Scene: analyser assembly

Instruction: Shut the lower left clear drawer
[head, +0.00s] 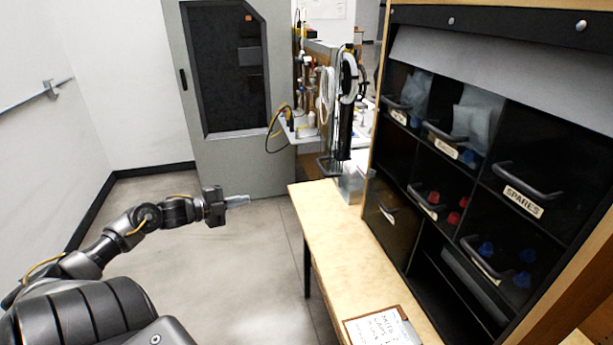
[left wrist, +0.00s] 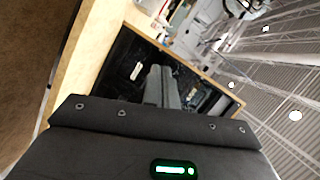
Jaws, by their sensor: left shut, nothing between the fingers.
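The lower left clear drawer (head: 396,228) is at the bottom left of the black cabinet in the head view, above the wooden bench. It has a dark handle and a small label. Its smoky front seems to stand forward of the cabinet face, but how far is hard to tell. My left gripper (head: 238,201) is shut and empty, in free air to the left of the bench and well apart from the drawer. In the left wrist view its closed fingers (left wrist: 162,87) point toward the dark cabinet. My right gripper is in neither view.
The cabinet (head: 510,80) holds other handled clear drawers, some with red or blue items. A clipboard (head: 383,328) lies on the bench (head: 335,240). A clear container (head: 351,184) and cables are near the bench's far end. Open floor (head: 200,260) lies left of the bench.

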